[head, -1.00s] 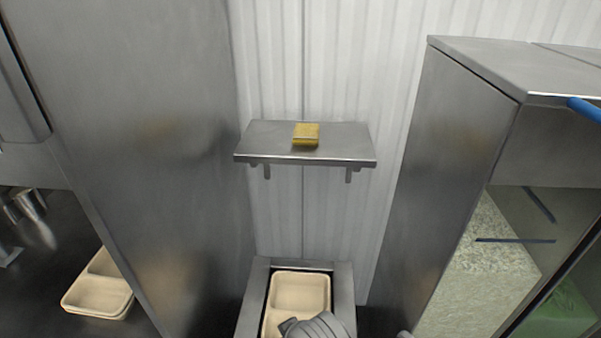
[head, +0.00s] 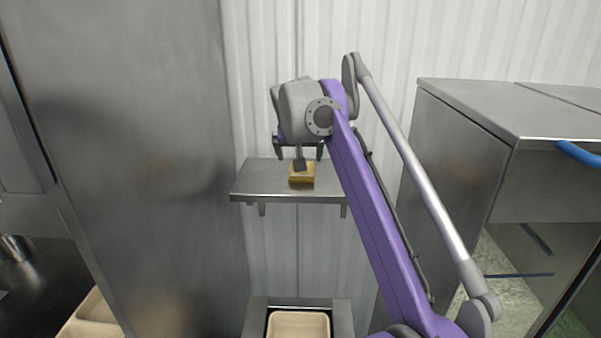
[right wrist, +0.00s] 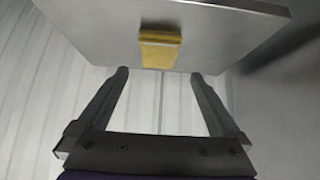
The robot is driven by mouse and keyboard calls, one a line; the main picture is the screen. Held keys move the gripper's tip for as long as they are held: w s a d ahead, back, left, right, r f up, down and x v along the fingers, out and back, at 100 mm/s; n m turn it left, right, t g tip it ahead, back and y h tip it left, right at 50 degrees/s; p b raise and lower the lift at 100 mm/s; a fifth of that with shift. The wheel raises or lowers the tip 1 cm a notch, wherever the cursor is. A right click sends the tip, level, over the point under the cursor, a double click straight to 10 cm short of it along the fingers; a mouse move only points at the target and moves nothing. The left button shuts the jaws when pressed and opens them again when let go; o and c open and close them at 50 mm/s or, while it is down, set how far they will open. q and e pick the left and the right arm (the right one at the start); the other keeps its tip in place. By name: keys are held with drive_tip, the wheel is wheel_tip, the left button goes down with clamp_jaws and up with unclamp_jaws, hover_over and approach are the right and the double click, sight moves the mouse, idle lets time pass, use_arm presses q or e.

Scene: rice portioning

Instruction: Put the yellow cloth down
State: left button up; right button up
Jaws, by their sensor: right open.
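The yellow cloth (head: 301,178) is a small folded block lying on the steel wall shelf (head: 255,183). In the right wrist view the cloth (right wrist: 160,50) lies on the shelf (right wrist: 215,28), beyond the fingertips. My right gripper (head: 299,153) is above the shelf close to the cloth in the head view, and one part of it hides some of the cloth. In the right wrist view my right gripper (right wrist: 158,74) is open and empty, its fingers wide apart with the cloth between their lines. My left gripper is not in view.
A beige tray (head: 299,323) sits in a steel holder below the shelf. Another beige tray (head: 93,312) is at lower left. Tall steel panels stand left, and a steel cabinet (head: 465,155) with a blue handle (head: 578,153) stands right of my arm.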

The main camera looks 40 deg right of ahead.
drive_tip(key=x, duration=0.4)
drive_tip(key=shift+d+f, duration=0.1)
drive_tip(key=x, duration=0.5)
drive_tip(key=shift+w+d, duration=0.35)
drive_tip(key=shift+s, duration=0.1)
drive_tip(key=shift+a, duration=0.1)
drive_tip(key=shift+c, duration=1)
drive_tip(key=c, duration=1)
